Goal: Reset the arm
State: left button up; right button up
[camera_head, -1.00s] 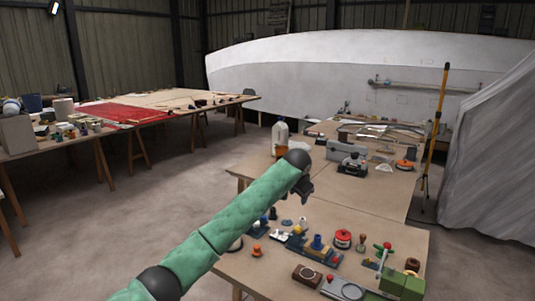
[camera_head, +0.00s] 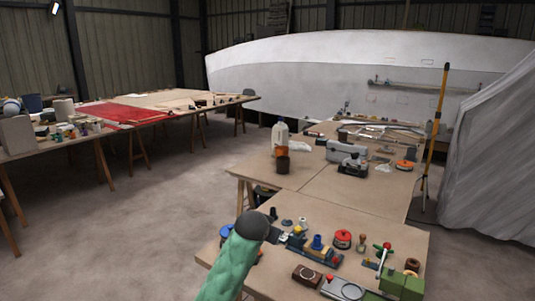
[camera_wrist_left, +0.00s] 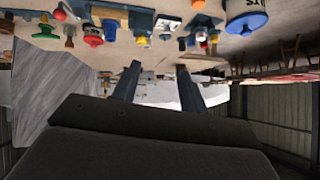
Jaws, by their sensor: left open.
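My left arm comes in from the bottom in the head view, a green sleeve ending in a dark round wrist joint over the near bench's left edge. The gripper itself is mostly hidden behind that joint there. In the left wrist view, which is upside down, my left gripper (camera_wrist_left: 158,66) shows two dark fingers well apart with nothing between them. The bench's small items are beyond the fingers, not touched as far as I can see. My right gripper is not in view.
The near bench (camera_head: 400,238) carries a red-topped spool (camera_head: 343,237), a green block (camera_head: 402,284) and a brown box (camera_head: 307,275). A yellow pole (camera_head: 437,120) stands right. Floor at left is clear.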

pick_arm(q)
jog(key=s+a+f+n+g+y, duration=0.1)
jog(key=s+a+f+n+g, duration=0.1)
jog(key=s+a+f, duration=0.8)
jog(key=s+a+f+n+g+y, duration=0.15)
jog(key=s+a+f, duration=0.25)
jog(key=s+f, duration=1.1)
jog(key=s+a+f+g, duration=0.1)
jog(key=s+f+g, duration=0.1)
jog(key=s+f, duration=0.7)
jog(key=s+a+f+g, duration=0.1)
jog(key=s+f+g, duration=0.2)
jog(key=s+f, duration=0.6)
jog(key=s, duration=0.8)
jog(key=shift+s+f+n, duration=0.2)
jog(key=shift+s+n, duration=0.05)
jog(key=shift+n, duration=0.1)
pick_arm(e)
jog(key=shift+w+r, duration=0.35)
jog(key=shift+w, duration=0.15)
pick_arm(q)
jog(key=shift+a+h, duration=0.1)
jog(key=shift+h, duration=0.15)
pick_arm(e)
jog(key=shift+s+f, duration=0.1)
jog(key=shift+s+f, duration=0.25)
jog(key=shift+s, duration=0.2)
